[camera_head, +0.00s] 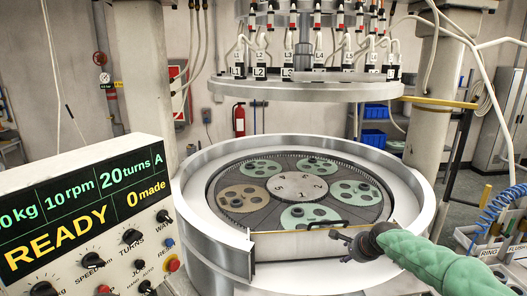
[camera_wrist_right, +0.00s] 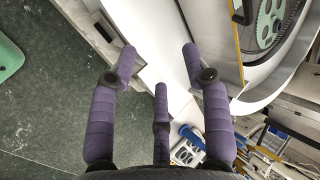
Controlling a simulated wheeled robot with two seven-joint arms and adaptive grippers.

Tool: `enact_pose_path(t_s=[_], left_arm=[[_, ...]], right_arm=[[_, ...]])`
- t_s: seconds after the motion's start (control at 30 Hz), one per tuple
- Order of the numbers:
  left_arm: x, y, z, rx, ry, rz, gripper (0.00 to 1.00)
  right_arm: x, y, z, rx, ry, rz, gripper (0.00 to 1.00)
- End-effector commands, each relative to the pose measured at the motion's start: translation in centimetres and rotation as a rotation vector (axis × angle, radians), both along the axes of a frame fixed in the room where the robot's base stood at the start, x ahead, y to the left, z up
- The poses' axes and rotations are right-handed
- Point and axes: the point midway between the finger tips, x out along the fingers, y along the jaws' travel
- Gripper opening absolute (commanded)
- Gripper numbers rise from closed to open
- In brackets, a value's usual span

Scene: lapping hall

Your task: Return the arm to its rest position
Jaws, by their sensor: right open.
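My right gripper (camera_head: 340,245) is at the front rim of the lapping machine, its green-sleeved arm coming in from the lower right. In the right wrist view its purple padded fingers (camera_wrist_right: 160,58) are spread apart with nothing between them. The white machine rim lies beyond the fingertips; I cannot tell how close they are to it. The left gripper and arm are not in view.
The round lapping plate (camera_head: 265,218) holds several green carriers and one brown carrier. A front guard (camera_head: 290,243) with a black handle stands near my gripper. The upper head (camera_head: 310,90) hangs above. A control panel (camera_head: 85,220) reads READY. A bench is at right.

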Motion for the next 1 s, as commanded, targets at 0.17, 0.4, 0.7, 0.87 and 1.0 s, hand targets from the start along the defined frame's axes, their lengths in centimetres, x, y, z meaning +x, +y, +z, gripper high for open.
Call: enact_pose_path(t_s=[0.17, 0.4, 0.7, 0.87, 1.0], left_arm=[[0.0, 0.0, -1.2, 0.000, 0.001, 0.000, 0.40], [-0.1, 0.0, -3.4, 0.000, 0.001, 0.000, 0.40], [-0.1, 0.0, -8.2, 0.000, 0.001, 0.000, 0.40], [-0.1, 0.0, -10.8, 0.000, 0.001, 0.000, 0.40], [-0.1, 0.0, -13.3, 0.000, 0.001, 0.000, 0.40]], right_arm=[[-0.5, 1.1, -4.4, -0.019, 0.025, 0.061, 0.48], [-2.1, 3.5, -12.8, -0.054, 0.071, 0.189, 0.48], [-8.5, 8.6, -30.2, -0.111, 0.156, 0.467, 0.48], [-13.7, 11.3, -38.9, -0.135, 0.195, 0.623, 0.48], [-19.3, 13.4, -45.9, -0.151, 0.226, 0.762, 0.48]])
